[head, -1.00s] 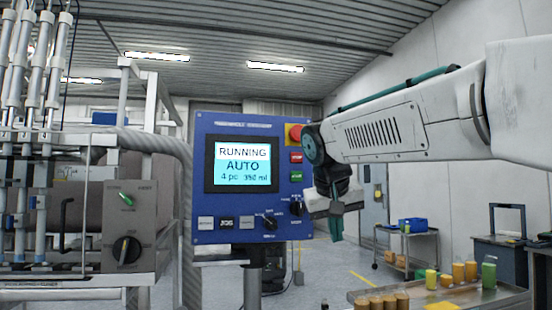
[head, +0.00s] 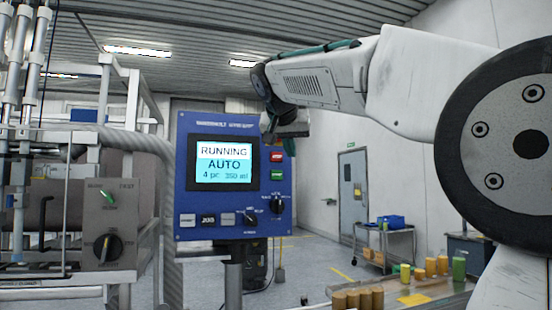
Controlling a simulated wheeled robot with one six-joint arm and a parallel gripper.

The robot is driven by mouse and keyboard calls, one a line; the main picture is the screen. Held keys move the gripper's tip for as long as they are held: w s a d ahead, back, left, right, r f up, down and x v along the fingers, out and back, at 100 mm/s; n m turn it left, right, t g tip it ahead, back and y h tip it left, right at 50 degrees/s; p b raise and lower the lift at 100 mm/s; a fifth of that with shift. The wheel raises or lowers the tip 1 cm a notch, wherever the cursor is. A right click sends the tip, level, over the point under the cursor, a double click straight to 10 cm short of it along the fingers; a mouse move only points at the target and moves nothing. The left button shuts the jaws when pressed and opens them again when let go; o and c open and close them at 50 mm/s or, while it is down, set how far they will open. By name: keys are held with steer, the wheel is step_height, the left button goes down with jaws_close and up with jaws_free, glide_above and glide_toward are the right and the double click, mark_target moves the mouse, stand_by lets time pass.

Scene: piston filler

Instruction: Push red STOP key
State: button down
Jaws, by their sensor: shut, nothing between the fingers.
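The red STOP key (head: 276,156) is on the right side of the blue control panel (head: 186,215), just above a green key (head: 276,174). The panel screen (head: 223,164) reads RUNNING, AUTO, 4 pc, 350 ml. My gripper (head: 269,133) is at the panel's upper right, above the red key in the picture. Its fingers are shut and empty, and the red key shows clear below them. I cannot tell how far the fingers stand from the panel. The upper right corner of the panel is hidden behind my gripper and wrist.
A selector knob (head: 277,204) sits below the green key, and another knob (head: 250,216) and several keys line the panel's bottom. The filler machine's grey box (head: 108,225) stands at left. A table (head: 432,291) with several jars is at lower right.

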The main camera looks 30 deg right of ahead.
glide_toward(280, 161)
steer(key=shift+s+f+x, duration=0.1)
steer(key=shift+s+x, duration=0.05)
steer(key=shift+x, duration=0.7)
steer(key=shift+s+f+x, duration=0.15)
steer(key=shift+x, duration=0.7)
steer(key=shift+s+f+x, duration=0.1)
steer(key=shift+s+x, duration=0.1)
steer(key=shift+x, duration=0.65)
steer(key=shift+w+d, duration=0.15)
steer(key=shift+w, duration=0.25)
steer(key=shift+w+d, duration=0.2)
steer(key=shift+w, duration=0.2)
stand_by(0.6)
steer(key=shift+s, duration=0.1)
steer(key=shift+s+a, duration=0.25)
steer(key=shift+s, duration=0.4)
steer(key=s, duration=0.2)
steer(key=s+a, duration=0.1)
steer(key=s, duration=0.2)
steer(key=shift+a, duration=0.2)
